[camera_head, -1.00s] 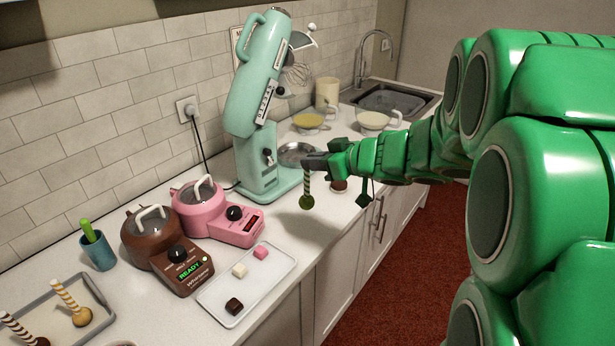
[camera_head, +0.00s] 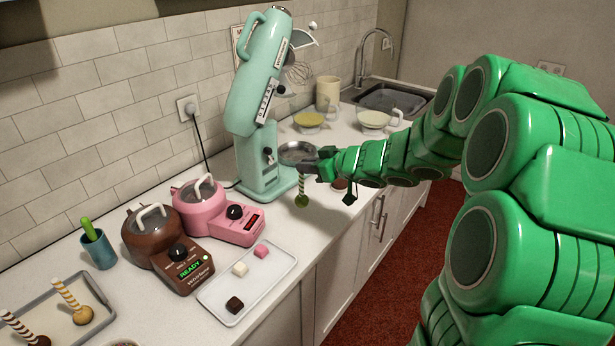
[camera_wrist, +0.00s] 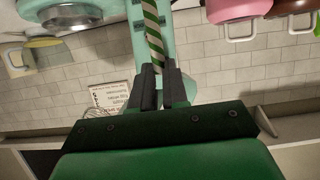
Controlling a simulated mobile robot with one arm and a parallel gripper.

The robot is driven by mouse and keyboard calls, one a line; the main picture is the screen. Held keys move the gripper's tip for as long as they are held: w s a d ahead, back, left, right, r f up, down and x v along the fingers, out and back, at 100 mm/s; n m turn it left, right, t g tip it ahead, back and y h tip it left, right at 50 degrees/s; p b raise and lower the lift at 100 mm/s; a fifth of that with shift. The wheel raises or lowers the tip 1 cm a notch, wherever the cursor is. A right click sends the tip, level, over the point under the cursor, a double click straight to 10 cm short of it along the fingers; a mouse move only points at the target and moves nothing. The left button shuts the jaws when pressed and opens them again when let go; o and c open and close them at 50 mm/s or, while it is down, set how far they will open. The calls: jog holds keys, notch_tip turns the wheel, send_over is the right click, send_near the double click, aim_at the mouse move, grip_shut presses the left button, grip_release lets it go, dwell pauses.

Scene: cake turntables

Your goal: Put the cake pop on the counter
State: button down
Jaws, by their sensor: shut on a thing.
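A cake pop (camera_head: 302,200) with a green ball and a green-and-white striped stick hangs ball-down from my gripper (camera_head: 313,168). My gripper is shut on its stick, and the striped stick shows between the dark fingers (camera_wrist: 158,88) in the wrist view. The ball is out of sight in the wrist view. The white counter (camera_head: 262,219) runs along the wall. The cake pop is seen over it, just in front of the mint stand mixer (camera_head: 266,120); I cannot tell whether the ball touches the counter.
A pink melter (camera_head: 215,210) and a brown melter (camera_head: 165,240) stand left of the mixer. A white tray (camera_head: 275,280) with small cubes lies in front. A grey tray (camera_head: 95,290) holds other cake pops. Bowls (camera_head: 310,121) and a sink (camera_head: 385,98) are farther back.

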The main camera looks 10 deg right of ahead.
jog(key=shift+w+f, duration=0.15)
jog(key=shift+f, duration=0.85)
jog(key=shift+w+f, duration=0.15)
jog(key=shift+f, duration=1)
jog(key=c, duration=1.1)
grip_release()
jog(key=shift+c, duration=0.2)
jog(key=shift+r, duration=0.2)
jog(key=v, duration=1.2)
jog(key=shift+w+r, duration=0.1)
